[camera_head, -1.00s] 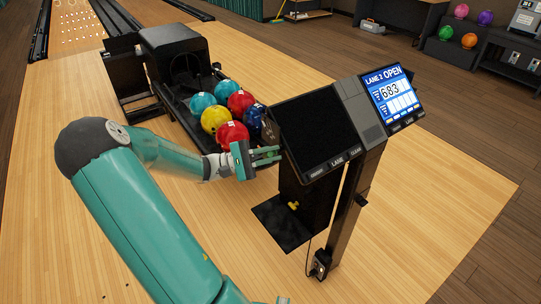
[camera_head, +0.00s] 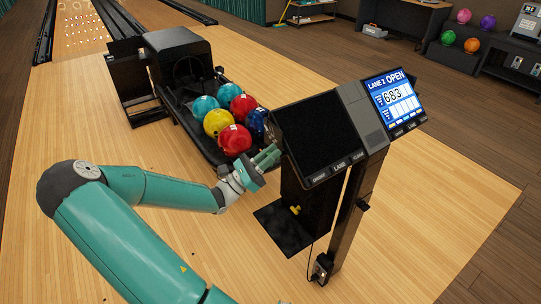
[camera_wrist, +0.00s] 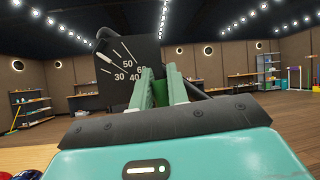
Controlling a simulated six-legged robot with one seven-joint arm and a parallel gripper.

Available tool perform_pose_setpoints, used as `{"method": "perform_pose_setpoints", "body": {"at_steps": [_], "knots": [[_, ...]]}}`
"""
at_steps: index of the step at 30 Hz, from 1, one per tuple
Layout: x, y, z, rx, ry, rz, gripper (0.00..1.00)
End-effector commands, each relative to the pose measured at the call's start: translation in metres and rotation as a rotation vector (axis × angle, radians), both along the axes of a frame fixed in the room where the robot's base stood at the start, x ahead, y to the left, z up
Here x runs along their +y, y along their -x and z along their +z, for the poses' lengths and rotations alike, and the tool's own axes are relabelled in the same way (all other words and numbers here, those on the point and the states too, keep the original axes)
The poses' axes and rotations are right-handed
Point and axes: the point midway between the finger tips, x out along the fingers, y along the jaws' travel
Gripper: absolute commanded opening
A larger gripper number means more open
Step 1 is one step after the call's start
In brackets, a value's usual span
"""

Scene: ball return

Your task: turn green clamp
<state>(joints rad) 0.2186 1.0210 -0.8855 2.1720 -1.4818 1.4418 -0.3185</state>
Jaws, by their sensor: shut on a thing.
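My gripper (camera_head: 268,156) is at the left side of the black lane console (camera_head: 318,134), with its fingers pointing up and to the right. In the wrist view its two pale green fingers (camera_wrist: 161,76) stand on either side of a darker green piece (camera_wrist: 160,94), which I take for the green clamp, and are shut on it. The clamp cannot be made out in the head view.
Several bowling balls, with a red one (camera_head: 234,140) nearest, lie on the black ball return (camera_head: 178,50) left of the console. A yellow knob (camera_head: 295,210) shows low on the console. The wooden floor (camera_head: 420,220) to the right is clear.

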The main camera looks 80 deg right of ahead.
Motion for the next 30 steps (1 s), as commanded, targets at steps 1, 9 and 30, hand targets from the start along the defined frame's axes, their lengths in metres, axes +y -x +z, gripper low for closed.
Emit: {"method": "perform_pose_setpoints", "body": {"at_steps": [1, 9, 30], "knots": [[0.0003, -0.0014, -0.0002, 0.022, -0.018, 0.001, 0.0], [-0.0011, -0.0025, -0.0004, 0.1, -0.086, 0.002, 0.0], [-0.0014, -0.0025, -0.0005, 0.115, -0.101, 0.001, 0.38]]}}
